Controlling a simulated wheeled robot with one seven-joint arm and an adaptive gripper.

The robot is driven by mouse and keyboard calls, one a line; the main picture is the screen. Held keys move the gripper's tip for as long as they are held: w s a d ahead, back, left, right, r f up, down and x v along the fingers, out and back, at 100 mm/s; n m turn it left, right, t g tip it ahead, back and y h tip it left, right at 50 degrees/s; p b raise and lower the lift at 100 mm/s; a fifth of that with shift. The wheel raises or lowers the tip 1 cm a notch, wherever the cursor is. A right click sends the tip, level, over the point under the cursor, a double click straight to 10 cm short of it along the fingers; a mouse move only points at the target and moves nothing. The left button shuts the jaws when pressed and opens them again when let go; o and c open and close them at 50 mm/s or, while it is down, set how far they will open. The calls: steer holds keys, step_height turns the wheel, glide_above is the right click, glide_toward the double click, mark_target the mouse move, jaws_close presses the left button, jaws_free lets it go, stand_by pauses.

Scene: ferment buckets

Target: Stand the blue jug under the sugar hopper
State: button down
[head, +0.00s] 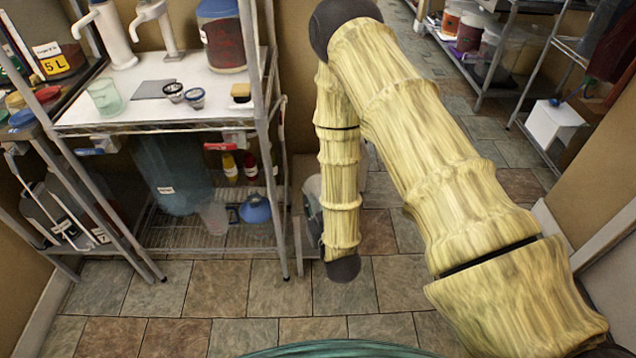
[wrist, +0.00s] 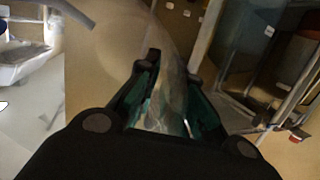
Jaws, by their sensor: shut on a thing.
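In the wrist view my gripper (wrist: 168,68) is shut on a see-through, greyish vessel (wrist: 173,88) that stands out between the dark fingers. Its blue tint is not clear, so I cannot tell whether it is the blue jug. In the head view my gripper is hidden behind my arm, and part of a clear vessel (head: 313,190) shows beside the arm, right of the rack. A small blue rounded thing (head: 256,209) sits on the rack's low shelf next to a clear cup (head: 214,218). I cannot pick out the sugar hopper for certain.
The wire rack (head: 180,122) holds a glass (head: 104,97), a dark-filled tub (head: 222,40) and small bowls on top. A big bluish container (head: 175,178) stands below. More racks are at the back right. The tiled floor (head: 230,285) in front is clear.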

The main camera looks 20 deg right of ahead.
steer(key=w+d+f+n+y+b, duration=0.1)
steer(key=w+d+f+b, duration=0.1)
steer(key=w+b, duration=0.7)
steer(key=w+d+f+y+b, duration=0.1)
steer(key=w+f+b, duration=0.3)
steer(key=w, duration=1)
step_height(320, 180, down, 8)
steer(key=shift+s+d+f+b, duration=0.1)
steer(key=shift+s+b, duration=0.05)
steer(key=shift+b, duration=0.95)
steer(key=c, duration=1.5)
jaws_free()
steer(key=shift+c, duration=0.2)
steer(key=shift+s, duration=0.1)
